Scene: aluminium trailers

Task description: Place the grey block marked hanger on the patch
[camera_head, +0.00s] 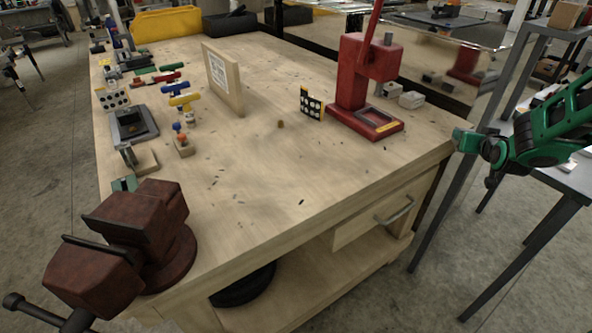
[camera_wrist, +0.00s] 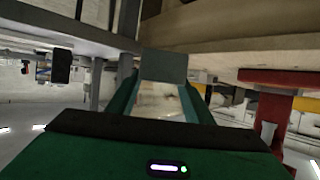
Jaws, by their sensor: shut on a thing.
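My green gripper (camera_head: 468,140) is at the right in the camera_head view, just off the bench's right corner. In the camera_wrist view its two teal fingers are shut on a plain grey block (camera_wrist: 163,66). No hanger marking can be read on the block. The held block is too small to tell apart from the fingertips in the camera_head view. I cannot tell for sure which surface is the patch. A yellow-edged grey rectangle (camera_head: 377,118) lies on the base of the red press.
The wooden bench (camera_head: 250,180) has a clear middle and front. A wooden board (camera_head: 222,78) stands upright. A rusty vise (camera_head: 150,230) is at the front left. Tools line the left edge.

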